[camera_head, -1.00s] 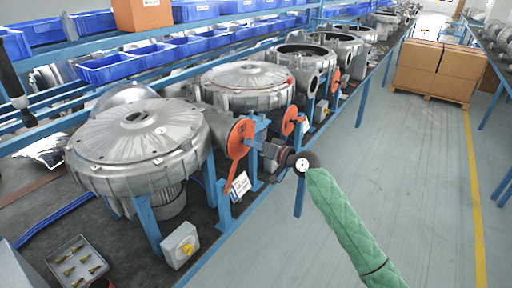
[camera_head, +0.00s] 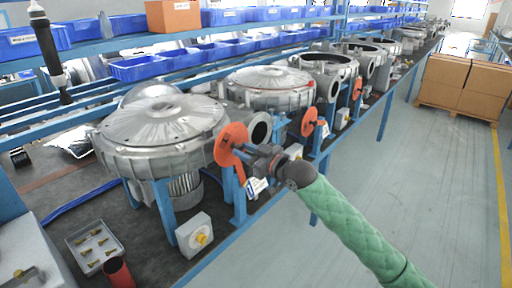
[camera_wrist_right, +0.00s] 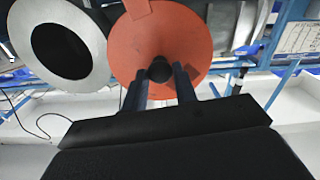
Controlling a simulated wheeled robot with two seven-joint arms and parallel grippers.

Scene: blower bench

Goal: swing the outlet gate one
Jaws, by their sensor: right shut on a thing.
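The nearest outlet gate is an orange disc (camera_head: 231,145) beside the grey blower housing (camera_head: 160,125). The round outlet (camera_head: 261,129) shows uncovered to the disc's right. In the right wrist view the orange disc (camera_wrist_right: 185,30) fills the top middle, with the dark outlet bore (camera_wrist_right: 60,44) in its pale ring to the left. My right gripper (camera_head: 255,163) is at the disc, its arm in a green sleeve. In the wrist view my right gripper (camera_wrist_right: 160,78) is shut on a small black knob (camera_wrist_right: 160,69) in front of the disc. My left gripper is not in view.
A grey switch box with a yellow knob (camera_head: 193,236) stands below the blower. A parts tray (camera_head: 75,240) and a red cup (camera_head: 118,273) are at lower left. More blowers with orange gates (camera_head: 309,121) line the bench behind.

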